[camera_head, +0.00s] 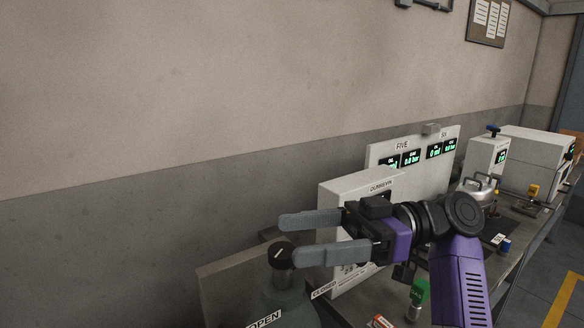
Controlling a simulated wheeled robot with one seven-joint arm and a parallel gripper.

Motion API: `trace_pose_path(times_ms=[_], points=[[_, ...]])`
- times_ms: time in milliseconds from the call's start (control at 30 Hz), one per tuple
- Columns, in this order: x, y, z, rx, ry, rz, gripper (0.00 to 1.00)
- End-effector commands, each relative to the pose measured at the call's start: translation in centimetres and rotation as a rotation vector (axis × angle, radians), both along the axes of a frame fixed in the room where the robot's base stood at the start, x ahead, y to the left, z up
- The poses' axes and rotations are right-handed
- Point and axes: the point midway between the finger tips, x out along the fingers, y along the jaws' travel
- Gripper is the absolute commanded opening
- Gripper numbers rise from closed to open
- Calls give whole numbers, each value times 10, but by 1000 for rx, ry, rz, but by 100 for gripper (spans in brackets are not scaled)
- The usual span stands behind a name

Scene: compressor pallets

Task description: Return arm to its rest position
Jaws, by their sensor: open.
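My gripper (322,236) is at the lower middle of the head view, with two long grey fingers pointing left and spread apart. It is open, with nothing between the fingers. My purple and black arm (460,270) reaches up from the lower right and bends left at the wrist. The lower finger is close to a black round knob (281,255) on top of a grey-green vessel (285,300); I cannot tell whether they touch. My gripper also hides part of a white box (335,190) behind it.
A white panel (455,133) with green displays, marked FIVE and SIX, stands behind the white box. A bench (520,232) runs to the right with a metal pot (478,187) and white machines (535,155). A green-capped item (419,292) stands near my arm. Open air lies above, before the wall.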

Motion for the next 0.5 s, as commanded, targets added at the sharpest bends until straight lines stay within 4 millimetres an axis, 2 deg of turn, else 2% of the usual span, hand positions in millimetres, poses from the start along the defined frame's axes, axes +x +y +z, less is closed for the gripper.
trace_pose_path(times_ms=[267,367,500], points=[[45,7,15,18,91,-229,71],[66,7,8,29,142,-343,71],[96,-2,-19,51,229,-545,71]])
